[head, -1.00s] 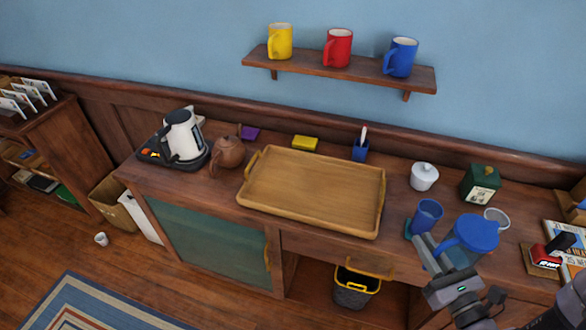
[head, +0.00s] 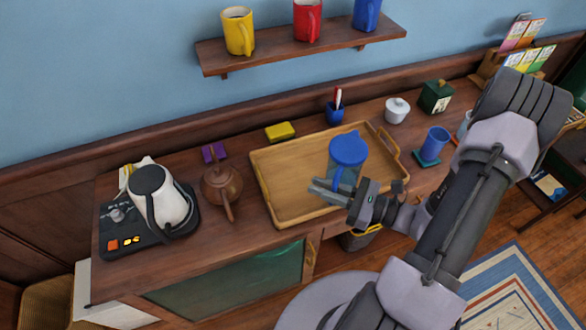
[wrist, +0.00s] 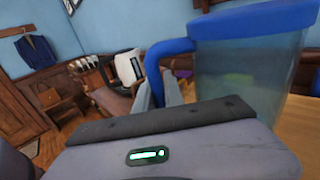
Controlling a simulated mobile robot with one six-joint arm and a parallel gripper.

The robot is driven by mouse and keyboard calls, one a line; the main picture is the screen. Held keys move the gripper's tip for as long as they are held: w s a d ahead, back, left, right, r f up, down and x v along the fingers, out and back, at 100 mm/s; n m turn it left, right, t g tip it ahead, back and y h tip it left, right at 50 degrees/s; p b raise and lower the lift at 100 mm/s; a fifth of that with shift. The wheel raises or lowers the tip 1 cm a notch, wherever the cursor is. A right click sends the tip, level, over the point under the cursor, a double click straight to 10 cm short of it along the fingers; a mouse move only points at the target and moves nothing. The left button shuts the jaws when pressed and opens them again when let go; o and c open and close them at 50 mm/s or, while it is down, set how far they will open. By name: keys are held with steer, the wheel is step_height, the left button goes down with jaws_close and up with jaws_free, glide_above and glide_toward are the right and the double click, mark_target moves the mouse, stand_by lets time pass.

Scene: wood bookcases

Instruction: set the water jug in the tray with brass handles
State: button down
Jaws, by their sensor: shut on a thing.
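The water jug (head: 348,150) is clear with a blue lid and blue handle. It is upright over the right part of the tray (head: 283,183), a wooden tray with brass-coloured handles on the cabinet top. My gripper (head: 333,190) is shut on the jug's handle side, at the tray's front right. In the wrist view the jug (wrist: 245,60) fills the upper right, with its blue handle (wrist: 160,55) at the jaws. I cannot tell whether the jug's base touches the tray floor. The rest of the tray is empty.
A brown teapot (head: 221,188) and an electric kettle (head: 160,197) stand left of the tray. A yellow sponge-like block (head: 280,131) and a blue pen cup (head: 336,113) are behind it. A blue cup (head: 434,143) on a coaster stands to the right.

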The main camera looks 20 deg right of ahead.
steer(key=b+x, duration=0.1)
steer(key=x, duration=0.4)
steer(key=f+b+x, duration=0.1)
steer(key=x, duration=0.4)
steer(key=b+x, duration=0.1)
steer(key=x, duration=0.4)
steer(key=shift+f, duration=0.35)
steer(key=shift+w+f+b, duration=0.1)
steer(key=shift+f+b, duration=0.8)
steer(key=shift+f, duration=0.8)
steer(key=shift+f, duration=0.2)
steer(key=c, duration=1.4)
jaws_free()
steer(key=shift+c, duration=0.2)
steer(key=shift+r, duration=0.1)
